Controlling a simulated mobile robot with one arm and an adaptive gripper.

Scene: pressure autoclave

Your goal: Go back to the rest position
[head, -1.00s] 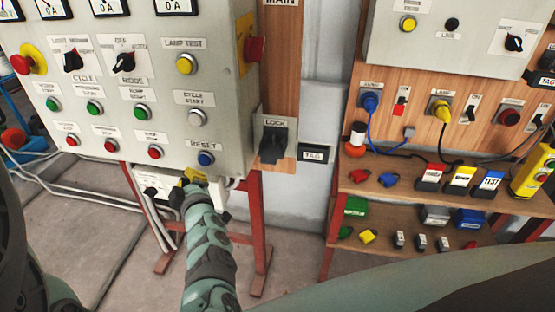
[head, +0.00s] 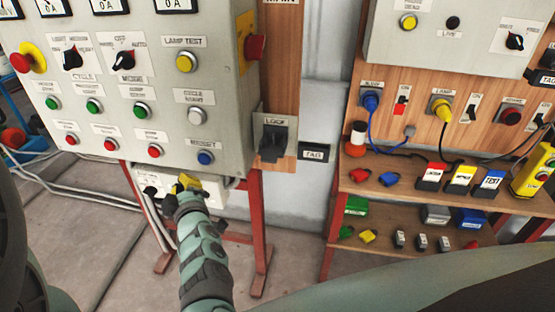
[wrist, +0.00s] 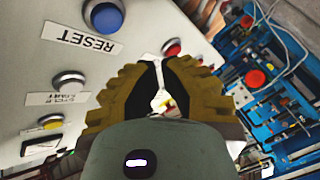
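My gripper (head: 186,180), with yellow fingers, is in front of the lower edge of the grey control panel (head: 228,108), below and left of the blue RESET button (head: 205,158). In the wrist view my gripper (wrist: 161,62) has its fingertips drawn close together, with only a narrow gap and nothing held between them. The RESET button also shows in the wrist view (wrist: 103,17), up and left of the fingers and apart from them.
A black LOCK switch (head: 273,140) sits right of the panel. Red stand legs (head: 257,225) are close to my arm. A wooden shelf (head: 400,196) with small coloured items stands at right. Cables (head: 90,190) run at left. Floor (head: 105,240) shows below the panel.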

